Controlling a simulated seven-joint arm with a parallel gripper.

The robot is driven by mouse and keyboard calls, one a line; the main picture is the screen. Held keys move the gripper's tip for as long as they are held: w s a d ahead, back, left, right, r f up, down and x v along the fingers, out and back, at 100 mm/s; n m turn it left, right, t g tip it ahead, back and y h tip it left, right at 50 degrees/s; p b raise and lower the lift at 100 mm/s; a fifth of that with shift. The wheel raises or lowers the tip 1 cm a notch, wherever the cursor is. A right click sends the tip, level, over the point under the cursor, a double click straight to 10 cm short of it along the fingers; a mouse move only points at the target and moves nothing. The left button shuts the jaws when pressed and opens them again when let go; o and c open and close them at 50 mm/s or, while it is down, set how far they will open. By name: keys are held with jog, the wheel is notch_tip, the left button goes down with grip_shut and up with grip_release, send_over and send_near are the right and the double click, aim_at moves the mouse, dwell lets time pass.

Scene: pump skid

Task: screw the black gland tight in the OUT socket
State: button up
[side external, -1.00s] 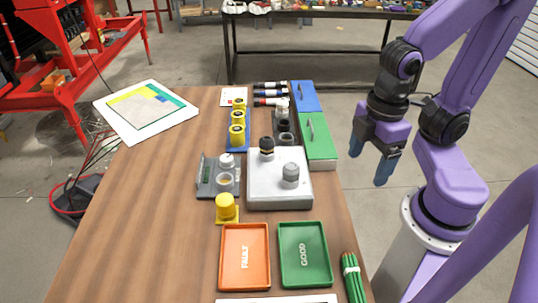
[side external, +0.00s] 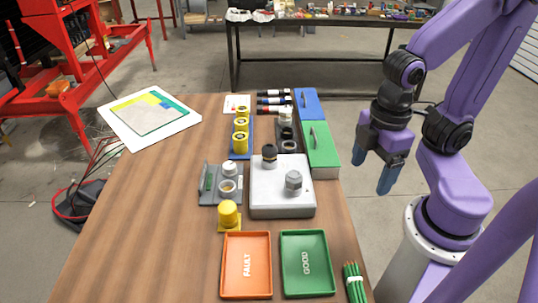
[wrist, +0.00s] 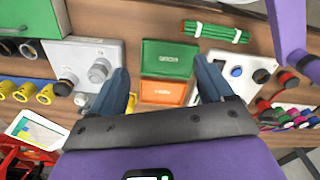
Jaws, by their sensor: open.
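A pale grey block (side external: 268,203) lies flat on the wooden table. A black-topped gland (side external: 269,154) stands upright at its back left, and a grey hex-headed gland (side external: 293,181) stands nearer its right side. The wrist view also shows the block (wrist: 83,53), the black gland (wrist: 67,80) and the grey gland (wrist: 99,70). I cannot read an OUT label, and the socket threads are hidden. My gripper (side external: 376,169) is open and empty, off the table's right edge and well away from the block. In the wrist view its fingers (wrist: 161,70) are wide apart with nothing between them.
A green box (side external: 320,144) and a blue box (side external: 308,104) line the table's right edge behind the block. Orange (side external: 227,285) and green (side external: 325,285) trays lie in front. Yellow cups (side external: 240,142) stand at back left. The table's left is largely clear.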

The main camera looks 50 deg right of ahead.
jog(key=r+m, duration=0.2)
jog(key=m, duration=3.1)
send_over(269, 146)
notch_tip(269, 146, down, 18)
jog(key=shift+r, duration=0.2)
